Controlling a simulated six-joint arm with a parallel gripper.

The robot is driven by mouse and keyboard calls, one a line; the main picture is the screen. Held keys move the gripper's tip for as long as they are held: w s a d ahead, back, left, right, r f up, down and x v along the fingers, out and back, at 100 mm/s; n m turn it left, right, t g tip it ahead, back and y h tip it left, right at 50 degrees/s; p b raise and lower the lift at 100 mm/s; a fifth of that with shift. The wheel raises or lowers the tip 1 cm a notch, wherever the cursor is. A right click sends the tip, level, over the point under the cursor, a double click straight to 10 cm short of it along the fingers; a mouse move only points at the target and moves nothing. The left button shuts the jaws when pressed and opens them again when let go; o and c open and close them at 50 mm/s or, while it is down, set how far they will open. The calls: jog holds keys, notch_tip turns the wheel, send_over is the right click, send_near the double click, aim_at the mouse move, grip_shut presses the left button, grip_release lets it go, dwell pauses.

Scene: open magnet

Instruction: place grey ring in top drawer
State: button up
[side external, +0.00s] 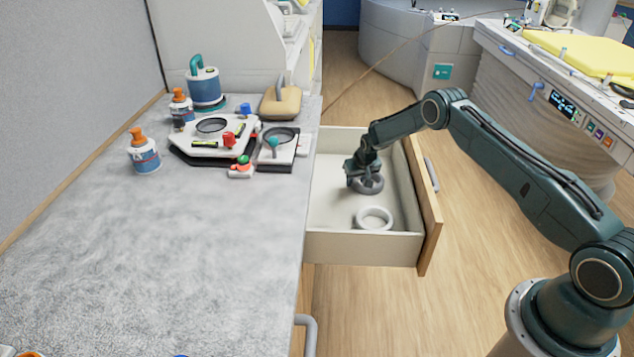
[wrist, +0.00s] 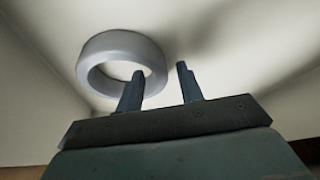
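The light grey ring (side external: 374,228) lies flat on the floor of the open top drawer (side external: 330,190), towards its front in the side view. It also shows in the wrist view (wrist: 118,42), left of centre, partly behind my left finger. My gripper (wrist: 160,69) is open, with a clear gap and nothing between its fingers. In the side view my gripper (side external: 362,180) is inside the drawer area, just behind the ring. A darker round shape there overlaps my gripper, and its fingertips are hard to make out.
The drawer has a wooden front (side external: 428,215) on the right and pale walls around my gripper. The counter (side external: 180,250) on the left holds bottles (side external: 145,155), a blue pot (side external: 205,88) and trays (side external: 210,145) near the back. Its front part is largely clear.

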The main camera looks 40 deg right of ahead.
jog(key=v, duration=1.1)
jog(key=shift+s+a+r, duration=0.1)
jog(key=shift+r, duration=0.1)
dwell(0.4)
jog(key=s+a+r+n, duration=0.1)
jog(key=s+a+r, duration=0.3)
jog(key=r, duration=0.5)
jog(key=s+a+r, duration=0.4)
jog(key=s+r, duration=0.1)
jog(key=r, duration=0.4)
jog(key=s+a+r+n, duration=0.1)
jog(key=s+a+r, duration=0.25)
jog(key=r, duration=0.45)
jog(key=s+a+r+n+t+y, duration=0.1)
jog(key=s+a+r, duration=0.25)
jog(key=s, duration=0.45)
jog(key=s+a+r, duration=0.2)
jog(key=s+r, duration=0.2)
jog(key=s, duration=0.4)
jog(key=s+a+f+n, duration=0.1)
jog(key=s+a+f, duration=0.1)
jog(key=s, duration=1.1)
jog(key=shift+s+a+n+t+y, duration=0.3)
jog(key=shift+s+a+n+y, duration=0.05)
jog(key=shift+s+n+y, duration=0.05)
